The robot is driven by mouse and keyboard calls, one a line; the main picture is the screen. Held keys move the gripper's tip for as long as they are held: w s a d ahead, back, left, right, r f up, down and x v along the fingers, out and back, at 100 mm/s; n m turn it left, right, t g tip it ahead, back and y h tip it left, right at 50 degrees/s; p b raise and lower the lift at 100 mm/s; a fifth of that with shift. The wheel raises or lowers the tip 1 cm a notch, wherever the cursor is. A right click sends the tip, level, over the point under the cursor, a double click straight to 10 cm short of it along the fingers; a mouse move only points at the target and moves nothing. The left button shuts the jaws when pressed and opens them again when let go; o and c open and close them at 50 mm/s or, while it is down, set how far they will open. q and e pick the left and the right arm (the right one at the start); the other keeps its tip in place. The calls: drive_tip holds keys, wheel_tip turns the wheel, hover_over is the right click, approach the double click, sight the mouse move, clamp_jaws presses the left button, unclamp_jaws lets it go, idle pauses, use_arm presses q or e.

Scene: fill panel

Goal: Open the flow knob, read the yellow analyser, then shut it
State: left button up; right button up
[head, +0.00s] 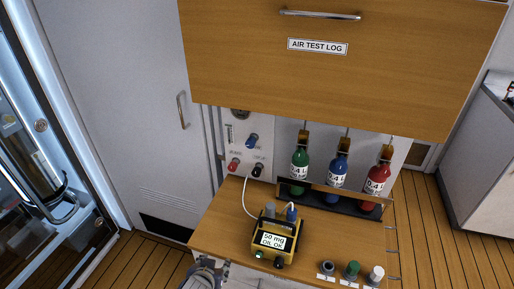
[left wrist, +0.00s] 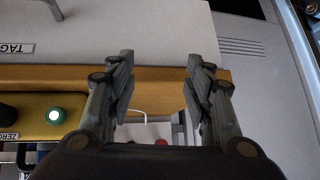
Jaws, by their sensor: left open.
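The yellow analyser (head: 275,240) stands on the wooden bench top; its lit screen seems to read "50 mg OIL OK". A thin white hose runs from it to the white panel (head: 238,135). The panel carries a blue knob (head: 252,140), a red knob (head: 233,165) and a black knob (head: 258,170); their labels are too small to read. My left gripper (head: 205,272) is at the bench's front left edge, left of the analyser and apart from the knobs. In the left wrist view its fingers (left wrist: 160,72) are spread and empty, and the analyser (left wrist: 50,103) shows at left.
A wooden cabinet (head: 400,70) labelled "AIR TEST LOG" overhangs the bench. Green (head: 300,163), blue (head: 338,170) and red (head: 377,180) bottles stand in a dark rack right of the panel. Several small capped items sit at the bench's front right. The bench left of the analyser is clear.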

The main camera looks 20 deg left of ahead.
use_arm(q)
drive_tip(key=w+r+n+t, duration=0.1)
drive_tip(key=w+r+t, duration=0.1)
drive_tip(key=w+r, duration=0.25)
drive_tip(key=t+h, duration=0.1)
drive_tip(key=t, duration=0.7)
approach(250, 145)
drive_tip(key=w, duration=0.8)
drive_tip(key=shift+a, duration=0.25)
drive_tip(key=shift+w, duration=0.75)
use_arm(e)
drive_tip(key=shift+d, duration=0.4)
use_arm(q)
drive_tip(key=shift+r, duration=0.1)
drive_tip(key=c, duration=1)
use_arm(e)
drive_tip(key=shift+a, duration=0.25)
